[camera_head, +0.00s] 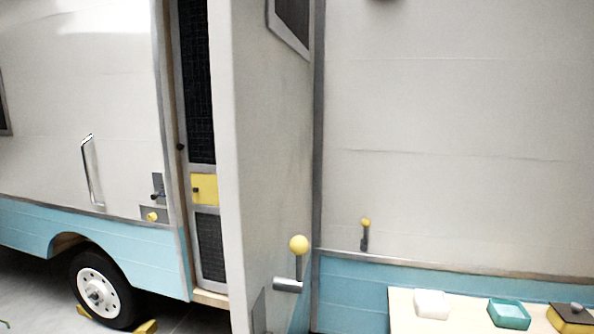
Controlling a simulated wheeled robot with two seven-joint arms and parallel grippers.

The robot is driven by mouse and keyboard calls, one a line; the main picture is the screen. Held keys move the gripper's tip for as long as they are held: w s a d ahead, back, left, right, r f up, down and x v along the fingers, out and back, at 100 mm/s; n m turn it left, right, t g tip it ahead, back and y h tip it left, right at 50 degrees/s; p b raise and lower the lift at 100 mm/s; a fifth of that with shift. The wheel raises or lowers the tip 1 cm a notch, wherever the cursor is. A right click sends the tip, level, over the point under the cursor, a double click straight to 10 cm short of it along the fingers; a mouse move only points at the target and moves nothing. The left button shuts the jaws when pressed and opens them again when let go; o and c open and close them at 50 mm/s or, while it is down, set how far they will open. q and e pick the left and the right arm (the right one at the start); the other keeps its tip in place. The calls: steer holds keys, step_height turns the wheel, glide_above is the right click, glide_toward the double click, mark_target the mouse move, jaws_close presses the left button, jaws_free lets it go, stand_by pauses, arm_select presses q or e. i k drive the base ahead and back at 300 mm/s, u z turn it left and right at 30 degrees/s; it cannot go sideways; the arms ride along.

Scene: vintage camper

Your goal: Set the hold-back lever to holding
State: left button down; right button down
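Two upright levers with yellow ball knobs are in the head view, and no label shows which is the hold-back lever. The nearer, larger lever (298,264) stands up from a grey cylinder at the lower part of the open white door (262,150). The smaller lever (365,236) points up on the camper's white side wall, just above the blue band and right of the door. Neither is touched by anything. Neither of my grippers is in view.
A pale table (455,322) at lower right holds a white box (431,304), a teal tray (509,314) and a brown-yellow box (573,318). A screen door (198,80) with a yellow panel fills the doorway. A wheel (100,290) with yellow chocks stands at left.

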mark_target(366, 222)
steer(key=k, duration=0.5)
steer(key=u, duration=0.1)
steer(key=i, duration=0.95)
steer(key=u, duration=0.65)
